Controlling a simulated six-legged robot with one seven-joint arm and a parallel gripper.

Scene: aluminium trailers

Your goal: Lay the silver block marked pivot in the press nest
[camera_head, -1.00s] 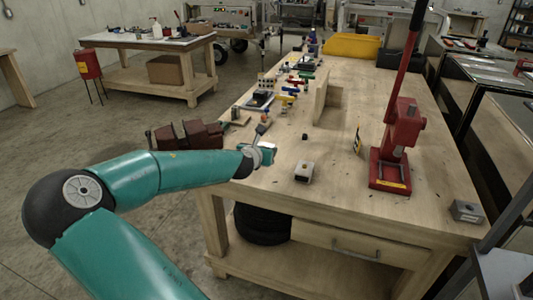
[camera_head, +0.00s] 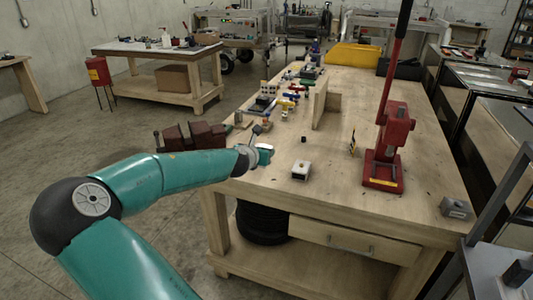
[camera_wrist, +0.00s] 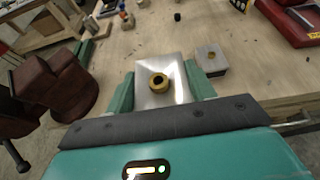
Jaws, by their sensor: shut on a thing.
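My gripper (camera_wrist: 162,88) is shut on a silver block (camera_wrist: 150,97) with a brass ring in its top. Any pivot marking on it is not legible. In the head view my gripper (camera_head: 263,154) is over the left edge of the wooden workbench, and the held block is mostly hidden. The red press (camera_head: 395,140) stands on the bench to the right, its base (camera_head: 383,178) flat on the top. The base also shows in the wrist view (camera_wrist: 300,25). I cannot make out the nest clearly.
A light block with a hole (camera_head: 301,170) sits on the bench between my gripper and the press. A grey block (camera_head: 455,208) lies at the right front corner. A yellow-marked card (camera_head: 353,143) stands left of the press. A dark red vise (camera_head: 190,136) is at the left edge.

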